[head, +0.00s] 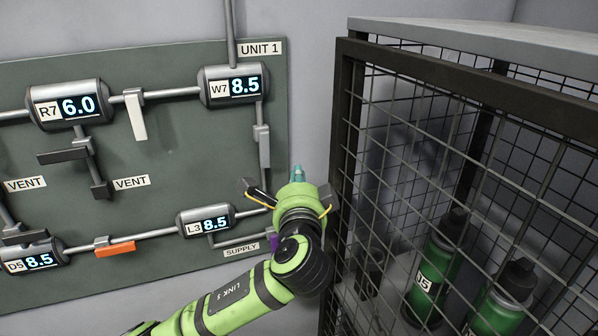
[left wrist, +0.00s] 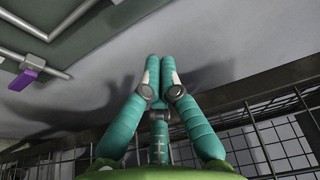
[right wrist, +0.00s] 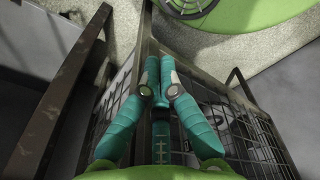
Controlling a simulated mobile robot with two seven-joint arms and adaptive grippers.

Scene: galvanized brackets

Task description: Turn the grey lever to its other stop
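The grey lever (head: 263,147) sits on the vertical pipe below the W7 gauge, near the right edge of the green panel (head: 190,150). Its handle hangs down along the pipe. My left gripper (head: 298,172) is to the right of the lever and lower, apart from it, in front of the wall beside the panel. In the left wrist view its teal fingers (left wrist: 160,62) are together and hold nothing; the grey lever is out of that view. My right gripper shows only in the right wrist view, its fingers (right wrist: 160,62) together and empty above a mesh cage.
A mesh cage (head: 345,130) with green bottles (head: 437,265) stands close right of my left gripper. Other levers are white (head: 136,115), orange (head: 115,249), purple (left wrist: 35,62) and dark (head: 65,155). Gauges W7 (head: 233,86) and L3 (head: 206,220) read 8.5.

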